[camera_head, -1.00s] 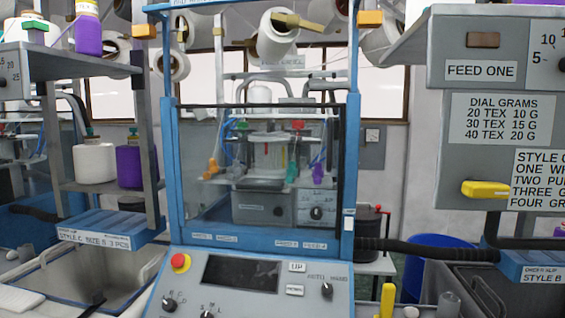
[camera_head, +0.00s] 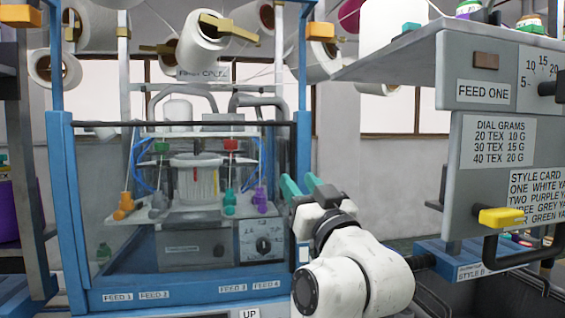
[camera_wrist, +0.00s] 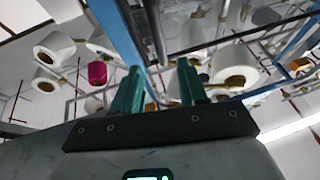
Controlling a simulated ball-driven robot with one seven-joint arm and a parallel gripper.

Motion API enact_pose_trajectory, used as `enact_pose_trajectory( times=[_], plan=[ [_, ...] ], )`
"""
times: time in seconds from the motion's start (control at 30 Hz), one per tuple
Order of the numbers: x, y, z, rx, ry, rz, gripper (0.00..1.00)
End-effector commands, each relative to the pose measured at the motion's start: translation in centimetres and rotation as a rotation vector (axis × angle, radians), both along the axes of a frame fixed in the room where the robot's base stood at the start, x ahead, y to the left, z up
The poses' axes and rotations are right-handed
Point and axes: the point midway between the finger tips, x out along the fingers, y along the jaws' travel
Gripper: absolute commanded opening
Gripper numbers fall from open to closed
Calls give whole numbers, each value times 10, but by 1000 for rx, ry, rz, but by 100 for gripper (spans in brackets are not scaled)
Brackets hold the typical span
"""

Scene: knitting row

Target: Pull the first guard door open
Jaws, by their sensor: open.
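The guard door (camera_head: 128,235) is a clear panel with a dark top edge, set in the blue machine frame (camera_head: 70,200). It looks shut, and the knitting head (camera_head: 195,180) shows through it. My gripper (camera_head: 296,184) has two teal fingers, spread apart and empty. In the head view it overlaps the door's right edge and the right blue post; I cannot tell if it touches. In the wrist view the gripper (camera_wrist: 160,80) points up toward a blue post (camera_wrist: 118,35) and a dark clear panel (camera_wrist: 205,22). No door handle is clearly visible.
A grey feed cabinet (camera_head: 455,130) with a yellow handle (camera_head: 501,217) stands at the right, its shelf jutting toward the machine. A blue-edged shelf unit stands at the left. Yarn cones (camera_head: 203,40) hang above. Bare wall shows between machine and cabinet.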

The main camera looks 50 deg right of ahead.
Motion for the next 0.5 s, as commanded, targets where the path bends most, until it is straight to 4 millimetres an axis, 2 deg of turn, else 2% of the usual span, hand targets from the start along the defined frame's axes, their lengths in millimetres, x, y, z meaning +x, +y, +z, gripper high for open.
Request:
enact_pose_trajectory(
  times=[0.3, 0.5],
  plan=[
    [50, -21, 24, 2, 3, 1, 42],
    [71, -30, 33, 2, 3, 1, 42]
  ],
)
